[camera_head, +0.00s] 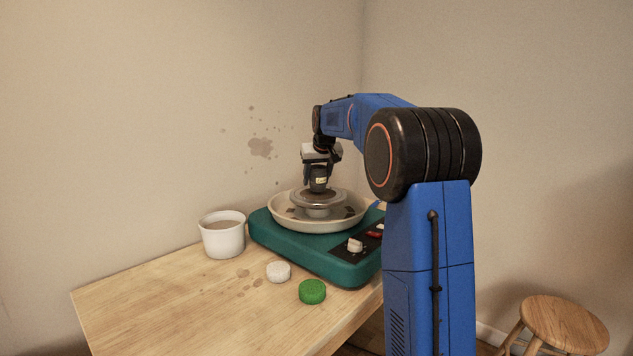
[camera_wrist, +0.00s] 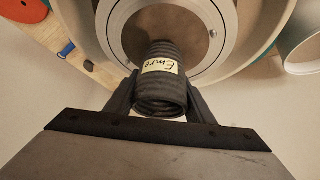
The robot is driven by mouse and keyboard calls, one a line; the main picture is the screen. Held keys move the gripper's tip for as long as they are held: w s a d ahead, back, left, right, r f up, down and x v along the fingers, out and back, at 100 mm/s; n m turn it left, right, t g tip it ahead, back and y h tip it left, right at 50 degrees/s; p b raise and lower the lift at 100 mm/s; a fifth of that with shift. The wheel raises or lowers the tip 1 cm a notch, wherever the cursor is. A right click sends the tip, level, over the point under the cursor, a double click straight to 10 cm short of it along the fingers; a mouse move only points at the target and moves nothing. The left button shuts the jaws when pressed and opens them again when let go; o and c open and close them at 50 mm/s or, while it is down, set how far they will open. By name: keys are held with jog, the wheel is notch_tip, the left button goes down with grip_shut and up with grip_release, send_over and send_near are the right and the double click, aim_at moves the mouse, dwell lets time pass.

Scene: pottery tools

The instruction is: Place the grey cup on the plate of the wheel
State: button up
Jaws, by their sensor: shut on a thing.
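The grey cup (camera_head: 318,181) is dark and ribbed, with a pale label. In the wrist view the cup (camera_wrist: 162,90) sits between the two fingers of my gripper (camera_wrist: 160,104), which is shut on it. In the head view my gripper (camera_head: 319,172) points down over the wheel, with the cup upright or nearly so. The round metal plate (camera_head: 336,198) of the wheel is right under the cup, inside a pale splash basin (camera_head: 345,220). I cannot tell whether the cup's base touches the plate. The cup hides part of the plate in the wrist view (camera_wrist: 130,38).
The wheel's green body (camera_head: 300,252) has a control panel with knobs at the front right. A white bucket (camera_head: 222,240) stands left of it. A white disc (camera_head: 278,272) and a green disc (camera_head: 312,291) lie in front. The table's (camera_head: 150,300) left part is clear. A stool (camera_head: 563,325) stands at right.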

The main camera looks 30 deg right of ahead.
jog(key=shift+f, duration=0.4)
jog(key=shift+f, duration=0.1)
jog(key=o, duration=1.2)
